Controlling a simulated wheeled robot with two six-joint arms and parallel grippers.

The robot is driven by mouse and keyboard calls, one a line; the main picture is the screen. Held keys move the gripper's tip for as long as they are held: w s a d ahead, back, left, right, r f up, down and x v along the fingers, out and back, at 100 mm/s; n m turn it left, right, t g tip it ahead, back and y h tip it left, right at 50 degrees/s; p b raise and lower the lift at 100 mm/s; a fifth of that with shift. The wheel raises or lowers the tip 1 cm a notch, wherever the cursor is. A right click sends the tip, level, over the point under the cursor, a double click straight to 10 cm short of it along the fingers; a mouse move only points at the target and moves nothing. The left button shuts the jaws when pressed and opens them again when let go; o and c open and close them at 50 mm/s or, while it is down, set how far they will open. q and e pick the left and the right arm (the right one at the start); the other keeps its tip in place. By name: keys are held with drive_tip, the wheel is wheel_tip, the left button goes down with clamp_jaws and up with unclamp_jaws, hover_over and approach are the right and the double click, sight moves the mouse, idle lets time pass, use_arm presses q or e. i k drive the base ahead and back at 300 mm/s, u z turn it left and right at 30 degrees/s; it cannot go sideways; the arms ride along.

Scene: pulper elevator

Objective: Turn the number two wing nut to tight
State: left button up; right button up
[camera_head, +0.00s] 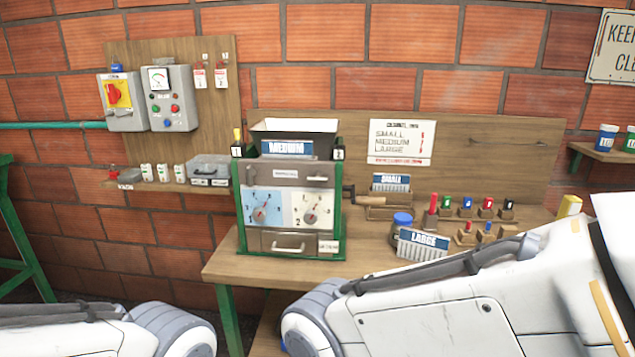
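The pulper machine (290,195) stands on the wooden bench, with a green frame, a dark hopper on top and two dials on its front. A small yellow piece (238,135) stands above tag 1. No wing nut shows clearly at tag 2; it is too small to tell its position. My arms show at the bottom left and bottom right, apart from the machine. Neither gripper is in view.
The bench (232,268) has free room at its front left. To the machine's right are a crank handle (362,193), a blue-lidded jar (402,226), a LARGE sign (422,244) and several small coloured items on blocks. Control boxes (170,97) hang on the left wall board.

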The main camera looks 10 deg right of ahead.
sight(319, 177)
drive_tip(key=k, duration=0.5)
drive_tip(key=u, duration=1.45)
drive_tip(key=i, duration=0.65)
drive_tip(key=z, duration=1.5)
